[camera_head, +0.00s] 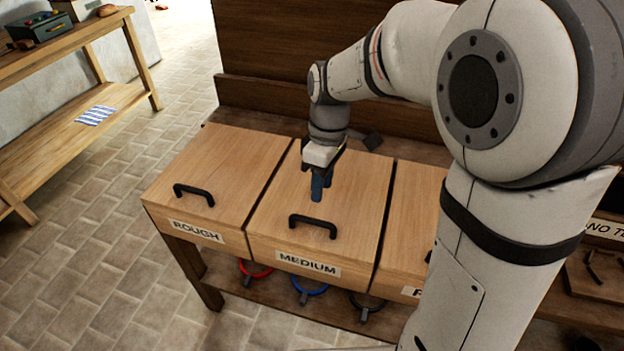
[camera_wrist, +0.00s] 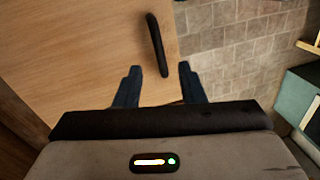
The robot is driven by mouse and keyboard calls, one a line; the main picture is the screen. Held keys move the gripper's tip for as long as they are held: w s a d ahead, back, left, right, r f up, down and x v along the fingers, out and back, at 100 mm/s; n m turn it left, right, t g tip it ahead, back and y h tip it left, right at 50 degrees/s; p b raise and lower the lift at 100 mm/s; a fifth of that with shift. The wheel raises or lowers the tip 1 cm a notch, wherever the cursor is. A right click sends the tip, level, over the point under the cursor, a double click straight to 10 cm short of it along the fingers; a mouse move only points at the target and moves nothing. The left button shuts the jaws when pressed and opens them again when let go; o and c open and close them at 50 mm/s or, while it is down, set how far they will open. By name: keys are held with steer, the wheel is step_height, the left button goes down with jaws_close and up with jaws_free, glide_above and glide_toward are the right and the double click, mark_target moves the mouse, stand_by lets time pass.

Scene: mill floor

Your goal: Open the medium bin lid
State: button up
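The medium bin lid (camera_head: 345,185) is a flat light-wood panel in the head view, lying closed on the middle bin. Its black bar handle (camera_head: 312,226) is near the front edge, above the "MEDIUM" label (camera_head: 307,264). My gripper (camera_head: 318,197) points down over the lid, behind the handle and apart from it. In the wrist view my gripper (camera_wrist: 160,84) has its two dark blue fingers spread, with nothing between them. A black handle (camera_wrist: 157,45) on a wood surface shows ahead of the fingers; no label is visible there.
The closed rough bin lid (camera_head: 218,172) is on the left, with its own handle (camera_head: 194,194). A third lid (camera_head: 415,220) on the right is partly hidden by my arm. Coloured rings (camera_head: 310,290) are below the bins. A wooden workbench (camera_head: 75,115) stands at the left; tiled floor lies between.

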mark_target(312, 219)
steer(key=shift+n, duration=0.7)
steer(key=f, duration=0.3)
steer(key=a+f, duration=0.1)
steer(key=f, duration=0.2)
steer(key=a+f, duration=0.1)
steer(key=f, duration=0.2)
steer(key=shift+s+b, duration=0.2)
steer(key=shift+b, duration=0.1)
steer(key=shift+c, duration=0.3)
jaws_close()
